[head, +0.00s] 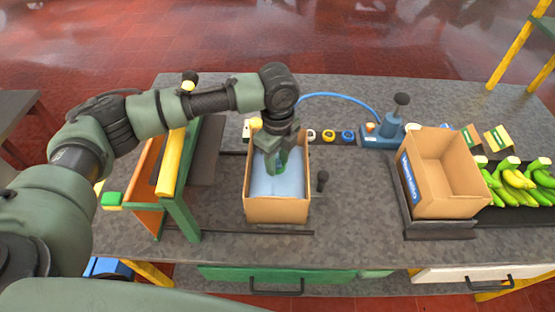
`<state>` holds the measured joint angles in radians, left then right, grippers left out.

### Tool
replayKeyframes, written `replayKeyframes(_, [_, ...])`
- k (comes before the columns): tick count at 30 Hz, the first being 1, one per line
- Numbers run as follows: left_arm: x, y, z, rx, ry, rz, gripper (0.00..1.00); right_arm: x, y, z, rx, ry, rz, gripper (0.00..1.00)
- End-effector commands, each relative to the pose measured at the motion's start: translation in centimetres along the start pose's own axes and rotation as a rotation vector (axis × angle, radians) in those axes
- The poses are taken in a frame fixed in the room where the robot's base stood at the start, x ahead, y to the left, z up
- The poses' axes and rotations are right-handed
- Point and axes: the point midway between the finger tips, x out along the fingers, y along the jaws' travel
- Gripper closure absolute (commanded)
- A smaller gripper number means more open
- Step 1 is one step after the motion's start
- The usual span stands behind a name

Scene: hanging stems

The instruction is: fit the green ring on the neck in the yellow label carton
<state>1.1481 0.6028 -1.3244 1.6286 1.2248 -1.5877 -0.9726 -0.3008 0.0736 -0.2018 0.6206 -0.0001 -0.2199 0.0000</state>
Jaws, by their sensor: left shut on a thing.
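An open carton (276,210) stands in the middle of the bench with a pale blue bag (262,182) inside. A small yellow patch shows by its far left corner; I cannot read a label on it. My left gripper (277,168) reaches down into this carton from above, over the middle of the bag. It is shut on a green thing, which I take to be the green ring; gripper and ring are hard to tell apart. The neck is hidden beneath the gripper, so I cannot tell whether the ring is around it. My right gripper is not in view.
A blue device (382,137) with a hose stands behind right. A blue-labelled empty carton (440,203) and bananas (515,180) are at right. A green-and-orange frame (178,205) stands left.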

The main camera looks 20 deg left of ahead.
Motion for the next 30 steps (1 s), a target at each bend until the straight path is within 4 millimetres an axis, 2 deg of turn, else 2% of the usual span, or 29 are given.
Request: replayKeyframes(30, [0.87,0.00,-0.01,0.000,0.000,0.001,1.00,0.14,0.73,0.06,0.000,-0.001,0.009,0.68])
